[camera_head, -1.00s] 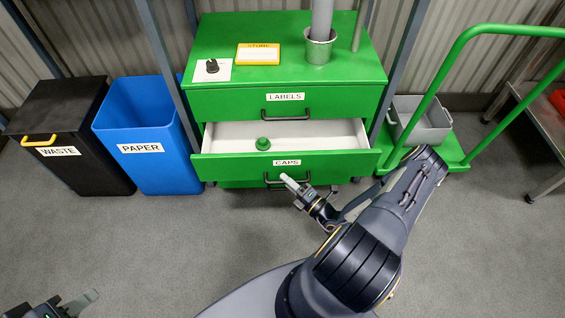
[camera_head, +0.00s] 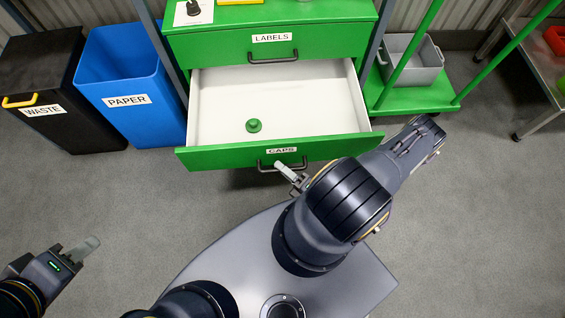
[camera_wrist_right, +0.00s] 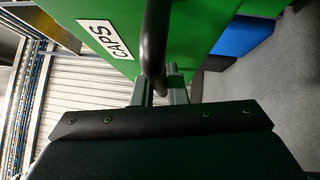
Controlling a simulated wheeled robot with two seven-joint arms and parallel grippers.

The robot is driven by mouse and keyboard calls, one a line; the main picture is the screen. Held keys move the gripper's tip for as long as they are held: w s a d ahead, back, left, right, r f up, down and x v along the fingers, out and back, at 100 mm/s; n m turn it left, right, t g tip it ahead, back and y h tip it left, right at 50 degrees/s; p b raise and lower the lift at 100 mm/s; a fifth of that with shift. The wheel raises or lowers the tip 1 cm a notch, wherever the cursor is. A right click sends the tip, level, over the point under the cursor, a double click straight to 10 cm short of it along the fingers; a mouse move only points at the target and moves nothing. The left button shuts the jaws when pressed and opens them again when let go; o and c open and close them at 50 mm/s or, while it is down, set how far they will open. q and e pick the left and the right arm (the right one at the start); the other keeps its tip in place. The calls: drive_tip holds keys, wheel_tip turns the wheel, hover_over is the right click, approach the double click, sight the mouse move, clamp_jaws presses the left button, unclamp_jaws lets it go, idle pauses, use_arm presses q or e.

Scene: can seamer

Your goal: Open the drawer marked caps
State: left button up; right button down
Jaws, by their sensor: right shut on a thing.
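The green drawer marked CAPS (camera_head: 225,154) stands well out of its cabinet in the head view, its white inside showing. A green cap-like knob (camera_head: 254,126) lies on the drawer floor. My right gripper (camera_head: 287,170) is at the drawer's dark bar handle (camera_head: 265,166). In the right wrist view the handle (camera_wrist_right: 154,45) passes between the fingers of my right gripper (camera_wrist_right: 160,88), which is shut on it. The CAPS label shows beside it on the drawer front (camera_wrist_right: 195,25). My left gripper (camera_head: 88,247) is low at the left, away from the drawer; its finger gap is not clear.
The LABELS drawer (camera_head: 215,46) above is closed. A blue PAPER bin (camera_head: 130,90) and a black WASTE bin (camera_head: 40,90) stand at the left. A green trolley (camera_head: 420,97) with a grey crate (camera_head: 412,65) stands at the right. Grey floor in front is clear.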

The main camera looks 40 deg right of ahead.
drive_tip(key=c, duration=1.5)
unclamp_jaws()
drive_tip(key=shift+o, duration=0.2)
drive_tip(key=v, duration=0.7)
drive_tip(key=shift+s, duration=0.4)
drive_tip(key=shift+s+d+f, duration=0.1)
drive_tip(key=shift+d, duration=0.05)
